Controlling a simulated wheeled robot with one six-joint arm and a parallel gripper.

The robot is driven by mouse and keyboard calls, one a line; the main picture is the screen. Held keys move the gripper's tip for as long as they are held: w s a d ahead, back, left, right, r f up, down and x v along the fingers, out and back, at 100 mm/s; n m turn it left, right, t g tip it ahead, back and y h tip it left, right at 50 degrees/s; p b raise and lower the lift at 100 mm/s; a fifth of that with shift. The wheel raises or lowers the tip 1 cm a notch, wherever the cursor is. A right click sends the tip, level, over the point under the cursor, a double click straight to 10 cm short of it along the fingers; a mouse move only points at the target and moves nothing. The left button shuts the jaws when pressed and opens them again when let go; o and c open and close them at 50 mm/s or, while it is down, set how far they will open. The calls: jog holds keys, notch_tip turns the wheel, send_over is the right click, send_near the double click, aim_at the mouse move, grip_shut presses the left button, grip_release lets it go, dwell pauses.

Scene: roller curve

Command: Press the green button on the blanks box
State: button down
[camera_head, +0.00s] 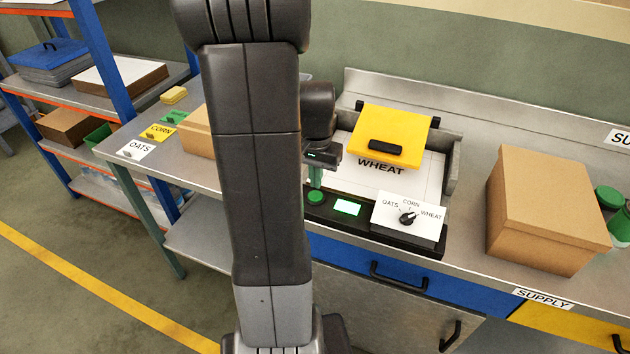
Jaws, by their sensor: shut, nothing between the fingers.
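The green button (316,197) sits at the left end of a black control panel (375,232) on the bench. Behind the panel is a box with a yellow lid (392,133) with a black handle, and a white sheet marked WHEAT. My gripper (315,186) is shut and empty, pointing down just above the green button. Whether its tips touch the button cannot be told. The panel also has a lit green screen (347,207) and a dial (407,218) marked OATS, CORN and WHEAT, its pointer toward WHEAT. My arm hides the panel's left surroundings.
A cardboard box (546,205) stands on the bench at right, with green containers (610,199) beside it. Another cardboard box (195,132) is partly behind my arm. OATS (135,149), CORN and green cards lie at left. Shelving stands at far left.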

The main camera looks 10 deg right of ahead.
notch_tip(320, 180, up, 10)
jog(key=shift+w+f+b, duration=0.15)
jog(key=shift+f+b, duration=0.05)
jog(key=shift+b, duration=0.1)
jog(key=shift+f, duration=0.15)
dwell(0.4)
jog(key=b, duration=0.1)
send_over(316, 195)
notch_tip(316, 195, down, 8)
jog(key=shift+f, duration=0.1)
jog(key=shift+f+b, duration=0.3)
jog(key=shift+b, duration=0.25)
notch_tip(316, 195, up, 9)
jog(key=shift+f, duration=0.2)
jog(key=shift+f, duration=0.1)
